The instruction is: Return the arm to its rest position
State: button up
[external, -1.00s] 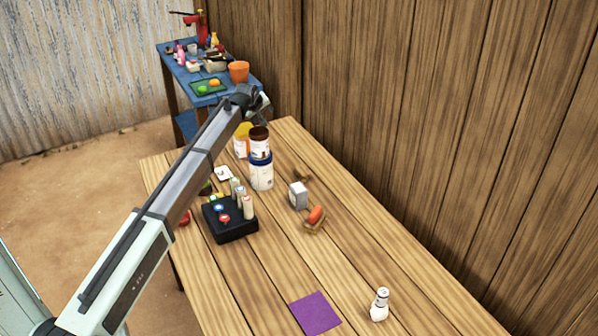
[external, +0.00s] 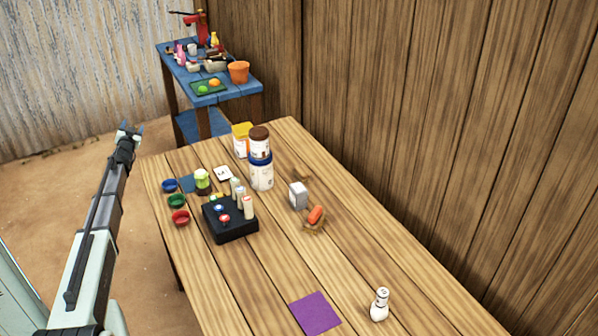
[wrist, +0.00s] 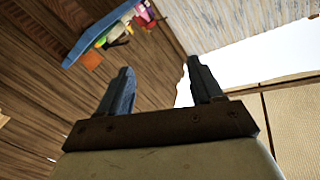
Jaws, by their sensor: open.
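My gripper (external: 130,128) is raised at the left of the external view, off the left edge of the wooden table (external: 345,262). Its fingers point up and away. In the wrist view my gripper (wrist: 158,85) shows two fingers spread apart with nothing between them. My arm reaches up from the lower left corner of the external view and touches nothing on the table.
On the table stand stacked jars (external: 261,172), a black block with several pegs (external: 229,222), small coloured bowls (external: 180,217), a grey box (external: 298,195), a purple square (external: 315,313) and a white bottle (external: 380,304). A blue side table (external: 222,95) stands behind.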

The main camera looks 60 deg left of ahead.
jog(key=s+d+f+m+g+h, duration=0.1)
jog(key=s+d+f, duration=0.35)
jog(key=f, duration=0.35)
jog(key=s+d+f+m+g+h, duration=0.1)
jog(key=s+d+f+m+g, duration=0.1)
jog(key=s+d+f, duration=0.45)
jog(key=s+d+f+m+g+h, duration=0.15)
jog(key=s+f, duration=0.25)
jog(key=f, duration=0.5)
jog(key=w+d+f+g+h, duration=0.3)
jog(key=d+f+h, duration=0.4)
jog(key=d+f, duration=2.05)
jog(key=w+d+f+m+g+h, duration=0.15)
jog(key=w+d, duration=0.25)
jog(key=d, duration=1.2)
jog(key=w+d+f+g+h, duration=0.1)
jog(key=w+d+f+h, duration=0.2)
jog(key=d, duration=1.4)
jog(key=s+d+r+m+g, duration=0.1)
jog(key=d+r, duration=0.1)
jog(key=d, duration=0.5)
jog(key=s+d+r+m+g+h, duration=0.1)
jog(key=s+d+r, duration=0.1)
jog(key=d, duration=0.6)
jog(key=s+d+r+g, duration=0.1)
jog(key=s+d+r, duration=0.1)
jog(key=d, duration=0.6)
jog(key=shift+d+r+m+h, duration=0.3)
jog(key=shift+r+m, duration=0.1)
jog(key=shift+r, duration=0.5)
